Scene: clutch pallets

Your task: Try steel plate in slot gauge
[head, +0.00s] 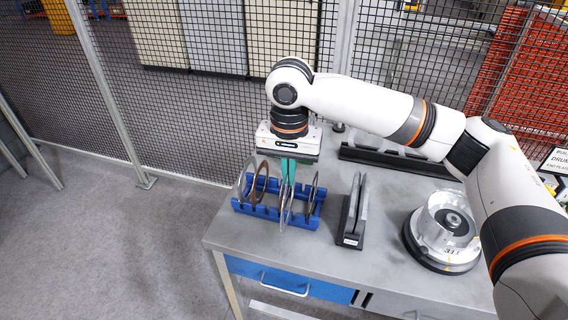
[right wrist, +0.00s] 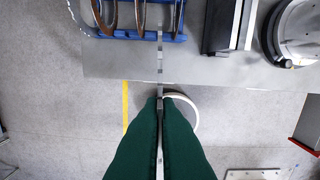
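My right gripper (head: 285,185) points down over the blue rack (head: 245,208), its green fingers closed on a thin steel plate (head: 284,214). In the right wrist view the plate (right wrist: 160,62) shows edge-on between the fingertips (right wrist: 160,102). I cannot tell whether its lower edge still touches the rack. Several other round plates stand upright in the rack, among them a brownish disc (head: 260,184) and a grey one (head: 312,193). The slot gauge appears to be the dark block with two upright slabs (head: 354,211), right of the rack and apart from it. My left gripper is out of view.
A silver drum on a dark round base (head: 445,232) stands at the table's right. A long black holder (head: 395,158) lies at the back. The grey table (head: 330,262) is bare in front of the gauge. Mesh fencing (head: 225,100) rises behind.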

